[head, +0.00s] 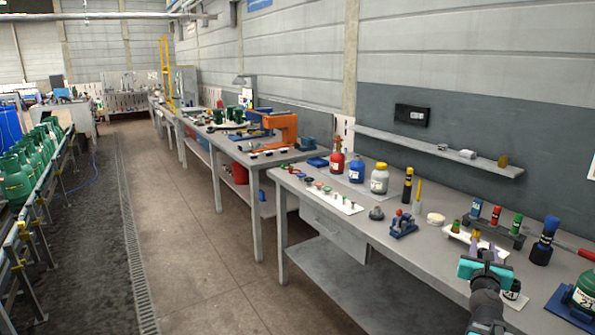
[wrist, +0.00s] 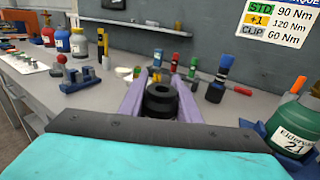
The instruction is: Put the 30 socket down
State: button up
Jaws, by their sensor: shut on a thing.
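My gripper (wrist: 158,84), with two purple fingers, is shut on a black round socket (wrist: 160,101) with a hole in its top. The socket sits between the fingers, upright as far as I can see; its number is not visible, and I take it for the 30 socket. In the head view my gripper (head: 480,243) is over the right part of the near workbench (head: 395,235), by a white tray (head: 453,235). The socket is not clear there, and I cannot tell whether its underside touches anything.
A dark rack (head: 484,228) holds colour-banded tools behind the gripper. A blue clamp-like device (head: 403,226) and a white disc (head: 436,218) are to the left.

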jog(key=shift+w+a+y, duration=0.2)
jog(key=shift+a+y, duration=0.1)
jog(key=w+a+f+n+t+y, duration=0.15)
jog(key=a+n+y, duration=0.35)
jog(key=a, duration=0.5)
jog(key=w+a+f+n+t+y, duration=0.1)
jog(key=w+a+n+y, duration=0.15)
jog(key=a+y, duration=0.55)
jog(key=s+a+f+n+g+y, duration=0.1)
jog(key=s+a+n+g+y, duration=0.3)
jog(key=a, duration=0.5)
jog(key=s+a+n+g+y, duration=0.3)
jog(key=s+a+n+y, duration=0.2)
jog(key=a, duration=0.4)
jog(key=shift+a+f+g+y, duration=0.3)
jog(key=shift+f+g+y, duration=0.1)
jog(key=shift+y, duration=0.2)
jog(key=shift+f, duration=0.1)
notch_tip(320, 180, down, 8)
